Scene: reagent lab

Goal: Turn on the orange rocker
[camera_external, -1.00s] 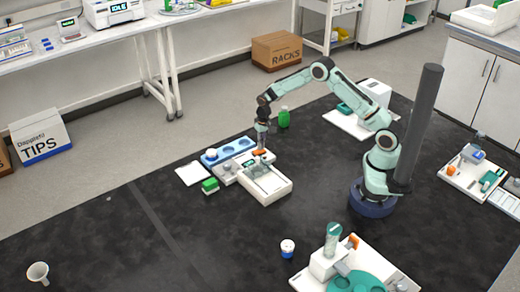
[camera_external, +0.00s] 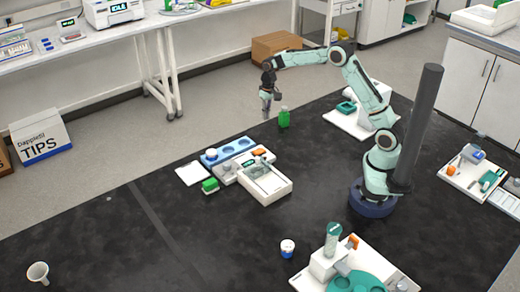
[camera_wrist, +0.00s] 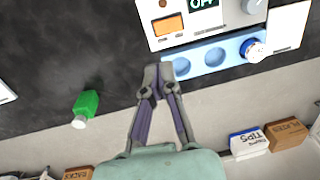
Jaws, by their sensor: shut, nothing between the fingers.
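The orange rocker (camera_external: 258,153) sits on a white device (camera_external: 232,174) in the middle of the black mat. In the wrist view the orange rocker (camera_wrist: 168,25) lies near the top, in a white panel beside a small dark display (camera_wrist: 204,3) with green letters that look like OFF, cut by the frame edge. Which way the rocker is tilted is not clear. My gripper (camera_external: 267,115) is shut and empty, raised above and behind the device, clear of the rocker. Its fingertips also show in the wrist view (camera_wrist: 158,70), together.
A blue rack (camera_external: 229,150) with round wells stands along the device's back side. A white open tray (camera_external: 267,188) is at its front. The mat's left part is mostly clear.

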